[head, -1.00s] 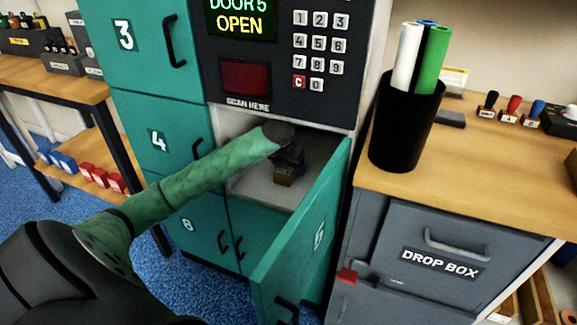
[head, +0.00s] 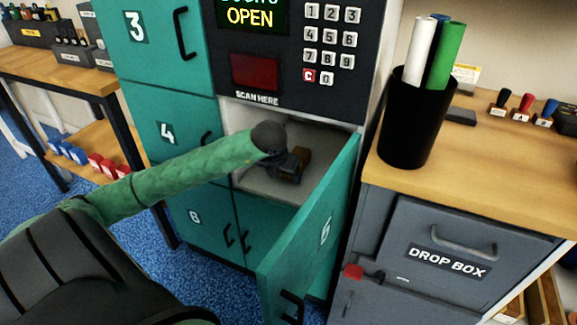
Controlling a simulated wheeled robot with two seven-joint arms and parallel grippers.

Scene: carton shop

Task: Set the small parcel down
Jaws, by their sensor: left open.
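The small brown parcel (head: 295,168) is inside the open locker compartment (head: 262,187), apparently resting on its floor. My left gripper (head: 287,170) is in the compartment beside the parcel, with its jaws open. The wrist hides part of the parcel and the fingertips are small and dark, so I cannot tell whether they touch it. The teal door 5 (head: 318,230) stands swung open to the right of my arm. My right gripper is not in view.
The keypad panel (head: 290,60) sits just above the compartment opening. To the right are a grey drop box (head: 450,240), a wooden counter (head: 480,150) and a black cup of rolled tubes (head: 412,125). A wooden bench (head: 60,80) stands at the left.

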